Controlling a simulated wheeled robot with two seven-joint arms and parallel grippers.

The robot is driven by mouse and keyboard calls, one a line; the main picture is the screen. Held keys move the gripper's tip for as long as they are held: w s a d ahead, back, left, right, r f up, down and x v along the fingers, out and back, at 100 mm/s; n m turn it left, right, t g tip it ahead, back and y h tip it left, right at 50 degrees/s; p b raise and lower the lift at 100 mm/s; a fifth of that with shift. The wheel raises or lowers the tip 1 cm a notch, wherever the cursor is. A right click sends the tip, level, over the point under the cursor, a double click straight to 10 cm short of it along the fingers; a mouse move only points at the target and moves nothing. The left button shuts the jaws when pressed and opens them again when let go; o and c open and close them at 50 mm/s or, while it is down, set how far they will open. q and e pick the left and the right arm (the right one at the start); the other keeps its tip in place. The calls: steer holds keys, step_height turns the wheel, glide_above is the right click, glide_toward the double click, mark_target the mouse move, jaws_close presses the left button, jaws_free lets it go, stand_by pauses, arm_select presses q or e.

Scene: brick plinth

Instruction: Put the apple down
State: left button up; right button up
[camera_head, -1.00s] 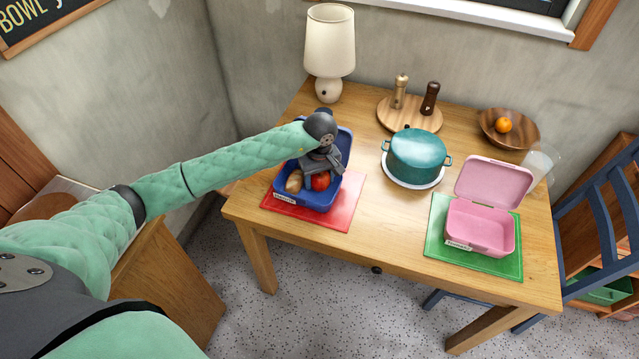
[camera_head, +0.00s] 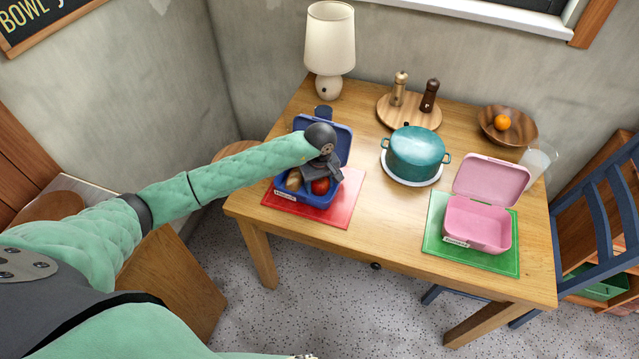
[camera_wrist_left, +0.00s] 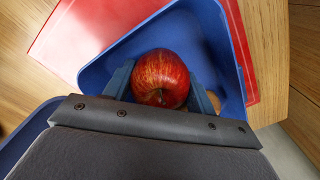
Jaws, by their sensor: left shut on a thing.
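A red apple (camera_head: 320,186) is in the blue lunch box (camera_head: 318,202), or just inside its opening; I cannot tell whether it touches the floor of the box. My left gripper (camera_head: 321,178) is shut on the apple. In the left wrist view the apple (camera_wrist_left: 160,78) sits between the two fingers of the left gripper (camera_wrist_left: 160,84), with the blue box (camera_wrist_left: 208,20) around it. A brown roundish item (camera_head: 294,181) lies in the box to the left of the apple.
The blue box's lid stands open behind it, on a red mat (camera_head: 346,208). A teal pot (camera_head: 415,152) stands right of it. An open pink box (camera_head: 476,222) sits on a green mat (camera_head: 434,222). A lamp (camera_head: 329,45) and a bowl with an orange (camera_head: 502,122) stand farther back.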

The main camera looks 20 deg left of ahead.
arm_select(q)
steer(key=o, duration=1)
steer(key=shift+o, duration=0.2)
arm_select(e)
steer(key=shift+r, duration=0.15)
arm_select(q)
steer(key=shift+r, duration=0.1)
arm_select(e)
steer(key=shift+s, duration=0.1)
arm_select(q)
steer(key=shift+r, duration=0.35)
steer(key=shift+r+b, duration=0.35)
steer(key=shift+r, duration=0.4)
step_height(320, 180, up, 9)
steer(key=b, duration=0.3)
steer(key=shift+f, duration=0.15)
steer(key=shift+r, duration=0.55)
arm_select(e)
step_height(320, 180, up, 9)
steer(key=w+a, duration=0.2)
steer(key=shift+w+a+g, duration=0.15)
steer(key=shift+a+g, duration=0.15)
steer(key=shift+g, duration=0.1)
